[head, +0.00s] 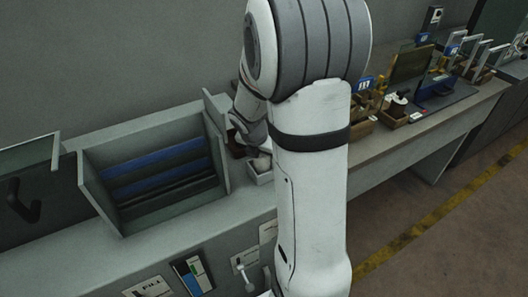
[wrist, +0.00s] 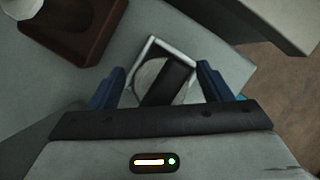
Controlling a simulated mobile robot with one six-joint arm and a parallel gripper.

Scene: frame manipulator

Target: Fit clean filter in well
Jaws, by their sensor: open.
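In the wrist view my gripper (wrist: 160,85) is open, with its two blue fingers apart. Between and just beyond the fingers is a silver square-framed piece (wrist: 152,48) with a pale round face and a dark bar across it, which looks like the filter. It lies tilted in the picture on a grey surface. I cannot tell whether the fingers touch it. In the head view my arm hides the gripper's fingertips. An open box (head: 98,190) with blue strips inside stands on the counter at left. I cannot make out which opening is the well.
The right bench (head: 440,125) is crowded.

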